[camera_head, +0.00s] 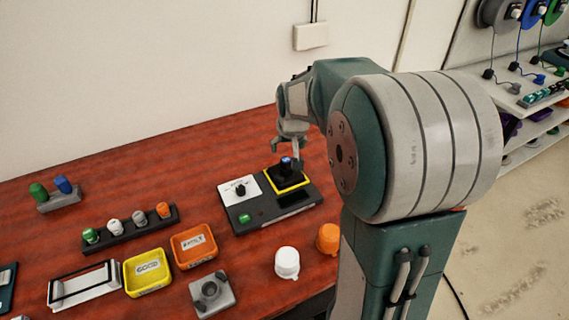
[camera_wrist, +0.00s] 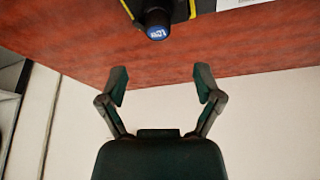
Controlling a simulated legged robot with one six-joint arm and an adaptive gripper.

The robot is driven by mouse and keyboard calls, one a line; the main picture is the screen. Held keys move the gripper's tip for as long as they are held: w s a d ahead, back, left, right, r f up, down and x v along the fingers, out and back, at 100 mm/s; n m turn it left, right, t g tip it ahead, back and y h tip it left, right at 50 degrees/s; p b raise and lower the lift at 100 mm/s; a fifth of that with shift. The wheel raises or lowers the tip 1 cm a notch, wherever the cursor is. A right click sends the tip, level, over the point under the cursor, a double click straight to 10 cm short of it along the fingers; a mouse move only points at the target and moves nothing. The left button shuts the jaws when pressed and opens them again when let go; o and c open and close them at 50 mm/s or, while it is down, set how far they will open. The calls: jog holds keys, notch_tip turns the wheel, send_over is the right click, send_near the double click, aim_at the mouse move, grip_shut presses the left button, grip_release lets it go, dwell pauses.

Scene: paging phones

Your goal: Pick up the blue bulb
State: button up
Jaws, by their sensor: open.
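A blue bulb (camera_head: 63,185) stands upright beside a green bulb (camera_head: 38,191) in a small grey holder at the table's far left. A black piece with a blue top (camera_head: 286,163) stands in the yellow-framed socket of the dark test box (camera_head: 256,218); I cannot tell whether it is also a bulb. In the wrist view this blue top (camera_wrist: 157,33) carries white lettering and lies ahead of the fingers, apart from them. My gripper (camera_head: 288,147) is open and empty, just above and behind that piece; its two fingers show spread in the wrist view (camera_wrist: 160,86).
A dark strip (camera_head: 130,234) holds several small coloured bulbs. A yellow tray (camera_head: 147,272), an orange tray (camera_head: 194,245), a grey block (camera_head: 212,295), a white cup-shaped piece (camera_head: 287,262) and an orange one (camera_head: 328,238) stand nearer.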

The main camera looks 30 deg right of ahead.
aim_at(286, 161)
jog(key=x, duration=0.9)
jog(key=shift+s+d+f, duration=0.1)
jog(key=shift+s+f, duration=0.05)
jog(key=shift+f, duration=0.1)
jog(key=c, duration=1.1)
